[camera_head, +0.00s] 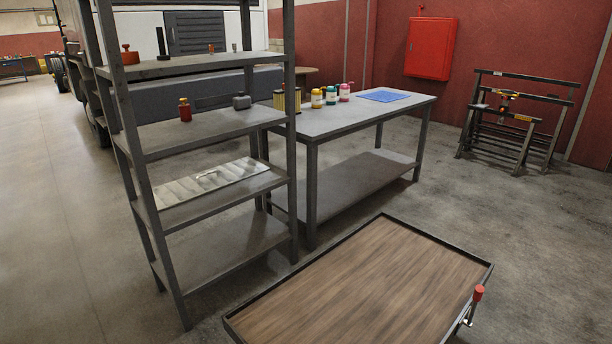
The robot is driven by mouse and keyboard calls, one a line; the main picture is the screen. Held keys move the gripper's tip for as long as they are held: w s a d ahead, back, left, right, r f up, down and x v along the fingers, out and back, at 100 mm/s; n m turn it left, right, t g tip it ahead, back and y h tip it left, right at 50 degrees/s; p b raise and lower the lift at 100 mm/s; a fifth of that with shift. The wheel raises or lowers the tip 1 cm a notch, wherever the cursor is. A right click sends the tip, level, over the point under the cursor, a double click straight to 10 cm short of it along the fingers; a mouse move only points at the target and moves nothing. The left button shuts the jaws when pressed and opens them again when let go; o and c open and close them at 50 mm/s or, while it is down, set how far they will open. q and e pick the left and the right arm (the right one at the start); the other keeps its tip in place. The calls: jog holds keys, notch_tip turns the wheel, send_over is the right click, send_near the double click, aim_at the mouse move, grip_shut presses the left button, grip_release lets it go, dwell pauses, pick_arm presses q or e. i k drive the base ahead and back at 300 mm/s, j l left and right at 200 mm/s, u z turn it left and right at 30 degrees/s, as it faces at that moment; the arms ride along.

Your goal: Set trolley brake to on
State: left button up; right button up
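The trolley (305,311) is in the lower right of the head view. It has a wooden top with a dark raised rim, and its near part is cut off by the bottom edge. A brake lever with a red knob (478,292) stands up at the trolley's right edge, on a metal stem with a bracket below it. I cannot tell from this view which position the lever is in. Neither of my grippers is in view.
A grey shelf rack (215,245) stands left of the trolley. A grey workbench (345,122) with several bottles and a blue mat (384,95) stands behind it. Folded trestles (520,118) and a red wall cabinet (430,48) are at the back right. Floor right of the trolley is clear.

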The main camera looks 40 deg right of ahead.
aim_at(478, 293)
jog(key=z, duration=1.4)
